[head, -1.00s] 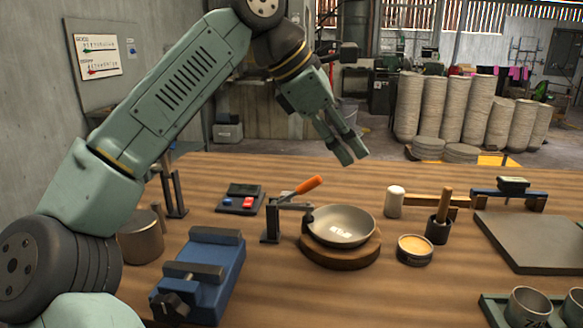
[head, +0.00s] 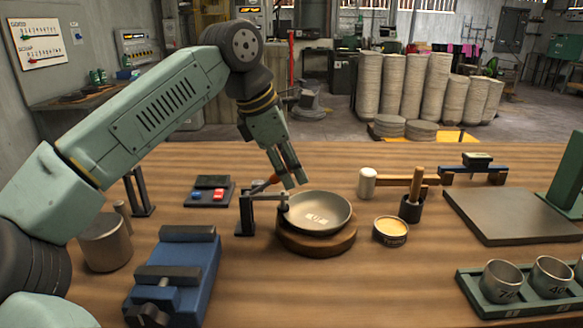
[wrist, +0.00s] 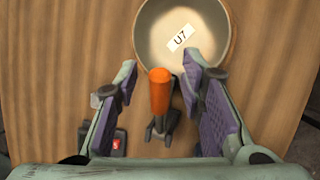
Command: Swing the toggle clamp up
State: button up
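The toggle clamp (head: 246,214) stands at the left of the bowl, a dark upright with a grey arm reaching to the bowl's rim. Its orange handle (head: 264,186) slants up to the right, partly behind my fingers in the head view. In the wrist view the orange handle (wrist: 160,92) shows between my two fingers, with a gap on each side. My gripper (head: 292,182) is open and points down just above the clamp and the bowl's far left edge. The metal bowl (head: 330,208), labelled U7, sits on a round wooden block (head: 318,244).
A blue vise (head: 180,270) is at the front left. A panel with red and blue buttons (head: 209,195) lies behind the clamp. A mallet (head: 367,184), a tin (head: 390,231) and a dark slab (head: 515,215) are at the right. The table's front middle is clear.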

jog(key=shift+w+d+f, duration=0.1)
jog(key=shift+d+f, duration=0.1)
jog(key=shift+f, duration=0.25)
grip_shut()
dwell(0.6)
